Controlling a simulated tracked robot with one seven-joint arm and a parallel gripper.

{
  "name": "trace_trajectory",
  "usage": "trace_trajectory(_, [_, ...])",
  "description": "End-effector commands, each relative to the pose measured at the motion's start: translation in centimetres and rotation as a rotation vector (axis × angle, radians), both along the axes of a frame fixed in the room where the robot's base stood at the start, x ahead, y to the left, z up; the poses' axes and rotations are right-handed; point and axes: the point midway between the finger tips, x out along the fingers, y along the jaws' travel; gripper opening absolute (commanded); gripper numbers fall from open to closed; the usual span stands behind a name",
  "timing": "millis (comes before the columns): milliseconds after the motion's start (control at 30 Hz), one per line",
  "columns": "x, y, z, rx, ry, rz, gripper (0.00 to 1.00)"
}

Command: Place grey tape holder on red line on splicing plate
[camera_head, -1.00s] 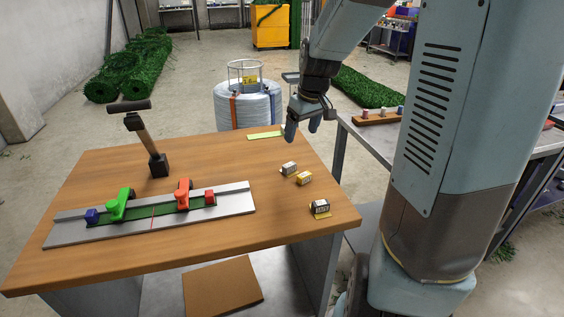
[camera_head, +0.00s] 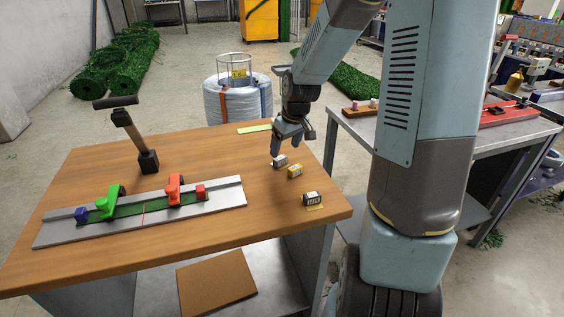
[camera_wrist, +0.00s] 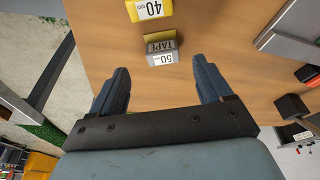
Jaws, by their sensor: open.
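The grey tape holder (camera_head: 280,160), marked 50 mm in the wrist view (camera_wrist: 160,50), stands on the wooden table. My gripper (camera_head: 290,145) is open just above and behind it. In the wrist view my gripper (camera_wrist: 160,88) has its two fingers spread wide, with the grey holder ahead of the gap between them and nothing held. The splicing plate (camera_head: 220,198) lies at the table's left front. Its red line (camera_head: 143,212) crosses the green strip between the green clamp (camera_head: 108,203) and the red clamp (camera_head: 175,188).
A hammer-like tool (camera_head: 148,160) stands upright behind the plate. The table (camera_head: 225,155) is clear between plate and holders.

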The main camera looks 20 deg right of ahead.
Motion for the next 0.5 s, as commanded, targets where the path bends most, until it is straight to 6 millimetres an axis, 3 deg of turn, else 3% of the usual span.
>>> trace_trajectory(500, [1.5,1.0,-4.5,0.001,0.001,-0.001,0.79])
